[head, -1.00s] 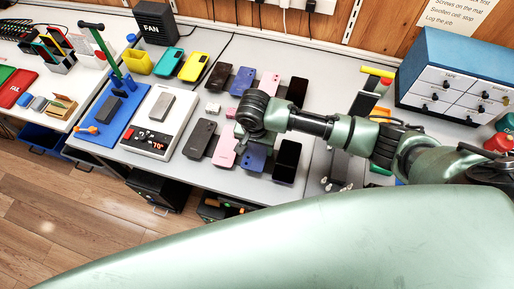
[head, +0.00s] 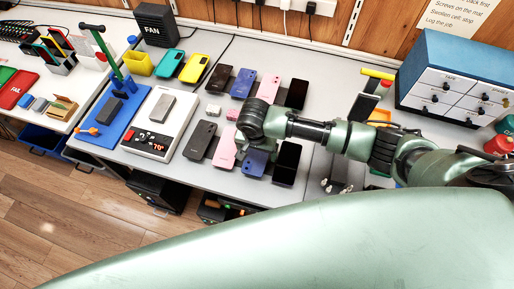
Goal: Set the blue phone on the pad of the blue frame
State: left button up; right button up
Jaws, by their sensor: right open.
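Two blue phones lie on the grey table: one in the back row (head: 242,83) and one in the front row (head: 256,162). Both lie between pink and dark phones. A blue base (head: 92,128) with a green upright lever stands at the left of the table, and a small dark block or pad (head: 110,108) sits on it. My right gripper (head: 239,143) is open, pointing down over the front row, close to the pink and blue phones. Its fingertips are small and partly hidden by its wrist, and I cannot tell whether it touches a phone. My left gripper is not in view.
A white heating plate (head: 159,119) with a grey phone on it stands between the blue base and the phone rows. A blue-topped drawer cabinet (head: 452,77) stands at the right.

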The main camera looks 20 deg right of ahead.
aim_at(256, 159)
notch_tip(256, 159, up, 12)
jog(key=s, duration=0.1)
jog(key=shift+a, duration=0.45)
jog(key=shift+s, duration=0.15)
